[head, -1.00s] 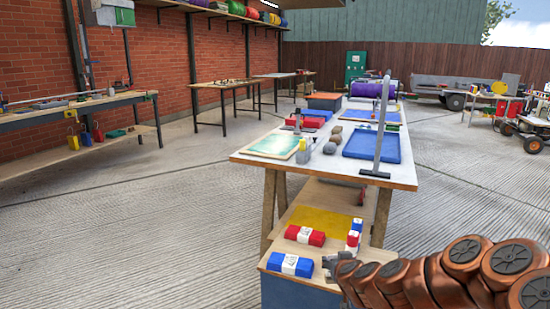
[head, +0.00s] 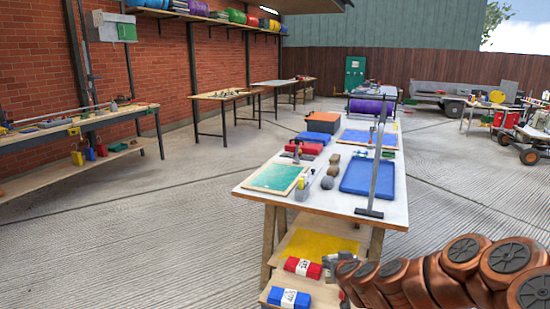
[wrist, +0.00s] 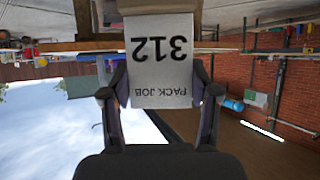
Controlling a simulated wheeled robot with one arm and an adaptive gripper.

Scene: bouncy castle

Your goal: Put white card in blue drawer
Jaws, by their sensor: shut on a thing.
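The white card (wrist: 160,75) reads "312" and "PACK JOB", upside down in the wrist view. My gripper (wrist: 161,90) is shut on it, with a finger at each side edge. In the head view my gripper (head: 343,268) shows at the right side of the workbench's lower shelf, partly hidden by my copper arm; the card cannot be made out there.
The workbench (head: 310,205) carries a blue tray (head: 368,177), a green board (head: 275,178) and a grey upright stand (head: 377,150). Concrete floor is clear to the left.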

